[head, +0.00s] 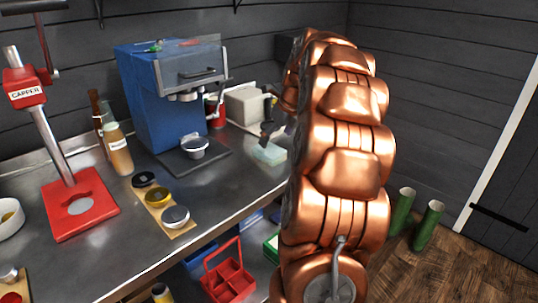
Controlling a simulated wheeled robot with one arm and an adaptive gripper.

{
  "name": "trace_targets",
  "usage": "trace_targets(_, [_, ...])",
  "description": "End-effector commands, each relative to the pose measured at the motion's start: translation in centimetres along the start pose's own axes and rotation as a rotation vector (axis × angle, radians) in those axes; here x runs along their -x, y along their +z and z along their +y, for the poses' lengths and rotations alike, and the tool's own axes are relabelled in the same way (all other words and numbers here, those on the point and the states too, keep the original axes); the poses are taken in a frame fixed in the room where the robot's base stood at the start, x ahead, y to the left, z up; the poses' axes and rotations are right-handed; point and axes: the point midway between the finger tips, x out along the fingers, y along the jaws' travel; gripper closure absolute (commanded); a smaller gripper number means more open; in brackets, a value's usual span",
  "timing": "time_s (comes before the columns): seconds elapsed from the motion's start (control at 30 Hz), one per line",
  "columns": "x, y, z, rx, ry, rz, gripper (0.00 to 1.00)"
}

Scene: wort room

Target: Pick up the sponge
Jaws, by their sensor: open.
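The sponge (269,154) appears as a pale blue-green block lying flat on the steel counter (243,176), right of the blue machine. My gripper (272,132) shows as dark parts just above and behind the sponge in the picture, beside my copper-coloured arm. It is open, and nothing shows between its fingers. The arm hides part of the gripper, so I cannot tell the exact gap to the sponge. The sponge's right end is close to the arm's outline.
The blue machine (150,95) with its dark tray stands left of the sponge. A white-grey box (247,104) and a red can (217,118) stand behind. Jars on a wooden board (157,205), bottles (118,150) and a red capper (80,207) occupy the left counter.

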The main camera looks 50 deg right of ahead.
Motion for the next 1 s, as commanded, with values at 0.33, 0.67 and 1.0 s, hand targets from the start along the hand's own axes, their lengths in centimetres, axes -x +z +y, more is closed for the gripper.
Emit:
trace_targets(0.33, [-3.2,0.0,1.0,0.003,0.004,0.002,0.03])
trace_targets(0.67, [-5.3,0.0,0.9,0.002,0.001,-0.001,0.03])
trace_targets(1.0, [-5.3,-0.1,0.9,0.003,0.001,0.001,0.03])
